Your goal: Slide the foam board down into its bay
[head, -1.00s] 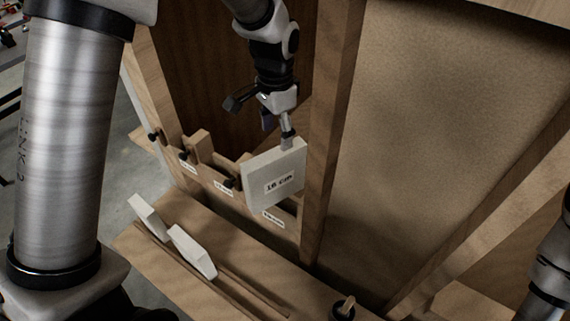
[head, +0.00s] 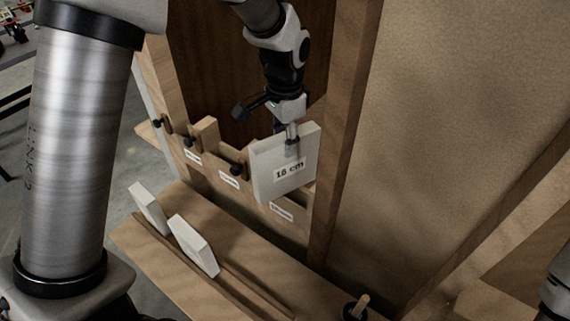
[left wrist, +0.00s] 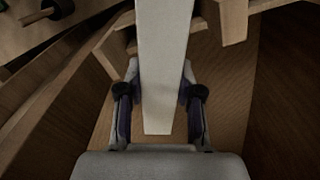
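The white foam board (head: 287,175), labelled "18 cm", is held upright and slightly tilted at the right end of the wooden rail with bays (head: 215,168). My left gripper (head: 292,143) is shut on its upper edge; in the left wrist view the board (left wrist: 163,60) runs between the two fingers (left wrist: 160,105). The board stands above or just behind a label (head: 282,211) on the rail. Its lower edge and the bay's opening are partly hidden, so I cannot tell whether it is inside. My right gripper is out of view.
Two smaller white boards (head: 147,206) (head: 193,245) stand in a grooved wooden shelf (head: 240,262) in front. A wooden post (head: 343,150) rises close to the board's right. Dark knobs (head: 237,170) stick out along the rail. A wooden-handled item (head: 356,306) is at the bottom.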

